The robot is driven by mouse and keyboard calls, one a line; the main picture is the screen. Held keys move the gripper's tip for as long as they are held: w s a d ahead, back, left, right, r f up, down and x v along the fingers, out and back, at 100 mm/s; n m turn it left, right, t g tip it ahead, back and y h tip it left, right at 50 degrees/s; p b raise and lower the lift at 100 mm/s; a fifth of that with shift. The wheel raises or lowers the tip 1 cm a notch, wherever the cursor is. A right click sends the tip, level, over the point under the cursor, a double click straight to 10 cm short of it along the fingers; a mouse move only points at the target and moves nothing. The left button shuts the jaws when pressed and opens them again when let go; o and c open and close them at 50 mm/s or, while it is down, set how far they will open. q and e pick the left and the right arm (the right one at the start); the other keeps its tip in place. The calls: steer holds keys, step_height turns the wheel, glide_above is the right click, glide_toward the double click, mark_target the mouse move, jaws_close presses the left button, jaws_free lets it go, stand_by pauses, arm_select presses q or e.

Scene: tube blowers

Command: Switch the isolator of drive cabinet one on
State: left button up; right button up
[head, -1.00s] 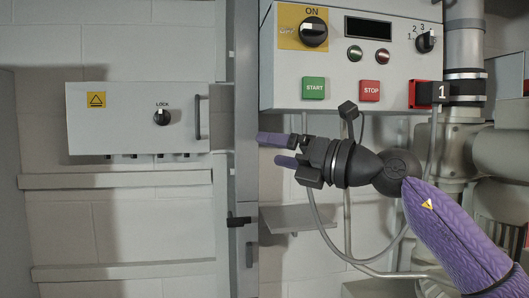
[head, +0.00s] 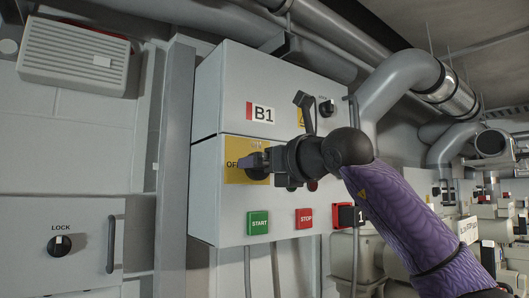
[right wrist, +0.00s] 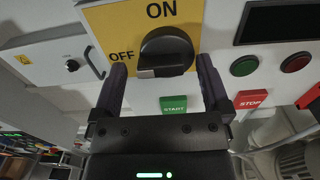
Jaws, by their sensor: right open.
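The drive cabinet (head: 285,90) bears a B1 label, and a "1" marks a small box at its lower right. Its isolator is a black rotary knob (right wrist: 166,48) on a yellow plate (right wrist: 110,28) marked ON at the top and OFF at the left. The knob's pale mark lies at its left, on the OFF side. My right gripper (right wrist: 162,70) is open, with one finger on each side of the knob; contact cannot be told. In the head view the right gripper (head: 262,160) hides much of the knob and plate. My left gripper is not in view.
Below the knob are a green START button (head: 258,223) and a red STOP button (head: 304,218). A separate box with a LOCK knob (head: 59,245) is at the lower left. A vertical post (head: 173,150) stands left of the cabinet. Pipes (head: 400,85) run above right.

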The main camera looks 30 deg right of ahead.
steer(key=shift+d+f, duration=0.1)
steer(key=shift+d, duration=0.05)
steer(key=c, duration=1.3)
steer(key=shift+d+r+m+b, duration=0.15)
steer(key=shift+m+b, duration=0.95)
steer(key=shift+m, duration=3.35)
steer(key=shift+r+m+b, duration=0.2)
steer(key=shift+m+b, duration=0.85)
steer(key=shift+m, duration=3.4)
steer(key=o, duration=1.3)
